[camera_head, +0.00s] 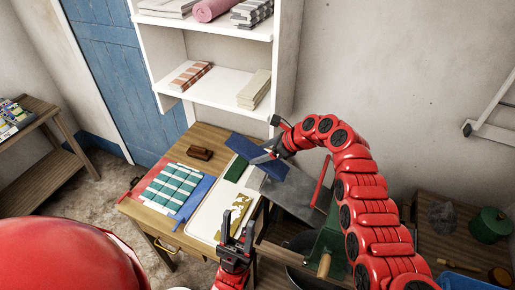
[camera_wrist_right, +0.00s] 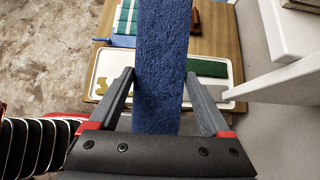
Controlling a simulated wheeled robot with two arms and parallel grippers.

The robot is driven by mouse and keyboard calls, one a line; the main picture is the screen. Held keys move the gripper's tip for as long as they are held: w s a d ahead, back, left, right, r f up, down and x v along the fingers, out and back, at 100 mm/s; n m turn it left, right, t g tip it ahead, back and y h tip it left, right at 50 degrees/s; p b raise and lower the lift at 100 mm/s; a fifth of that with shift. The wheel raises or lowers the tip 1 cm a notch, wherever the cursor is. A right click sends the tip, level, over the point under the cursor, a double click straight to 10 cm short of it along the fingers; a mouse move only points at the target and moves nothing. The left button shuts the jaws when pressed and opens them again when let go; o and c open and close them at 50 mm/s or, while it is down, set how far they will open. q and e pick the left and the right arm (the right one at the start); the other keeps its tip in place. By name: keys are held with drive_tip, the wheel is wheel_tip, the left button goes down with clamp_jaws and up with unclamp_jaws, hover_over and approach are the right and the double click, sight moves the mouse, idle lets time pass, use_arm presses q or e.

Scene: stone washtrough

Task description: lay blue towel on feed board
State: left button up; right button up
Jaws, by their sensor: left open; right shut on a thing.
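The blue towel (camera_head: 252,149) is a folded flat strip held in the air above the back right of the wooden table. In the right wrist view, the towel (camera_wrist_right: 162,50) runs between the fingers of my right gripper (camera_wrist_right: 160,78), which is shut on it. In the head view, my right gripper (camera_head: 272,153) is at the towel's right part. A grey board (camera_head: 296,199), which looks like the feed board, lies below and right of the towel, beside a green-framed machine; my right arm partly hides this area. My left gripper (camera_head: 238,224) is open and empty over the tray's front edge.
White shelves (camera_head: 215,86) stand behind. A red bar (camera_head: 321,180) rises beside the board.

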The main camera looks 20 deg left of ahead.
sight(282, 171)
drive_tip(key=d+f, duration=0.1)
drive_tip(key=d+f+p, duration=0.1)
drive_tip(key=d, duration=0.1)
drive_tip(key=d+f+p, duration=0.1)
drive_tip(key=d, duration=0.1)
drive_tip(key=shift+s+f, duration=0.2)
drive_tip(key=shift+f, duration=0.15)
drive_tip(key=shift+d+f, duration=0.8)
drive_tip(key=shift+d, duration=0.3)
drive_tip(key=o, duration=1.6)
drive_tip(key=shift+c, duration=0.2)
